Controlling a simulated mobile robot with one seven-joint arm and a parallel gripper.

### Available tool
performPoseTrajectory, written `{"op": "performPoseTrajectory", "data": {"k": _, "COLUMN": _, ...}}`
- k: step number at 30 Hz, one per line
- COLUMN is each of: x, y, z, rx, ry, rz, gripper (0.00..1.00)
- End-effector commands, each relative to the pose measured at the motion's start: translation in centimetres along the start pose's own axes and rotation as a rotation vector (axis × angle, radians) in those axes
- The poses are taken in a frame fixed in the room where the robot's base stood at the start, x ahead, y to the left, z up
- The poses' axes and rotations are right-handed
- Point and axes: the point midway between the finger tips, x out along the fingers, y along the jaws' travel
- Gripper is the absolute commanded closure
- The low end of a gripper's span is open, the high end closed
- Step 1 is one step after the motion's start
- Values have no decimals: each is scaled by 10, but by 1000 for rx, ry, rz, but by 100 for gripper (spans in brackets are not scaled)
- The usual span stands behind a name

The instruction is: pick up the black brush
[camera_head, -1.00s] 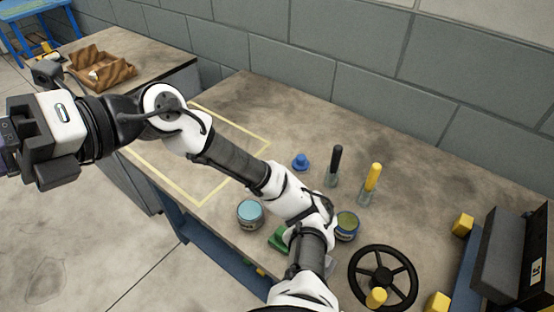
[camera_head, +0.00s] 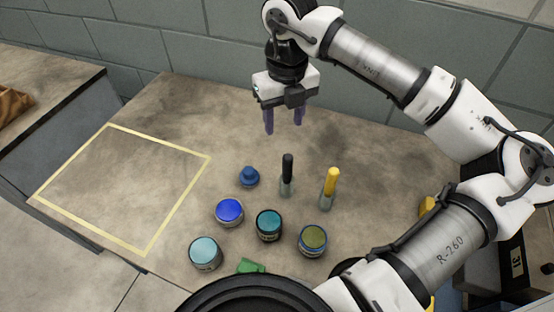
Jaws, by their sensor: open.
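The black brush (camera_head: 287,172) stands upright on the table, its black handle up and its grey lower end down. A similar brush with a yellow handle (camera_head: 330,185) stands a little to its right. My gripper (camera_head: 283,122) hangs above the back of the table, fingers pointing down. Its two purple fingers are apart with nothing between them. It is higher in the picture than the black brush and does not touch it. Nothing hides the black brush.
A blue knobbed object (camera_head: 249,177) is left of the brush. Several paint tins, including a blue one (camera_head: 229,211) and a teal one (camera_head: 268,224), stand in front. A yellow taped outline (camera_head: 180,205) encloses bare table at left. A grey block wall (camera_head: 180,45) stands behind.

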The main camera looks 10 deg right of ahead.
Motion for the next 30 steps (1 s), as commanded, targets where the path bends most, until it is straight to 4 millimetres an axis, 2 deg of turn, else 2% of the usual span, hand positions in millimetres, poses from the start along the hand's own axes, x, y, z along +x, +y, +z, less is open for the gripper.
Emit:
{"op": "performPoseTrajectory", "data": {"k": 5, "x": 8, "y": -10, "z": -4, "rx": 25, "ry": 12, "rz": -21, "gripper": 51}}
{"op": "performPoseTrajectory", "data": {"k": 15, "x": 69, "y": -10, "z": -5, "rx": 23, "ry": 11, "rz": -17, "gripper": 51}}
{"op": "performPoseTrajectory", "data": {"k": 24, "x": 92, "y": -10, "z": -7, "rx": 21, "ry": 11, "rz": -17, "gripper": 51}}
{"op": "performPoseTrajectory", "data": {"k": 30, "x": 121, "y": -10, "z": -11, "rx": 22, "ry": 11, "rz": -16, "gripper": 51}}
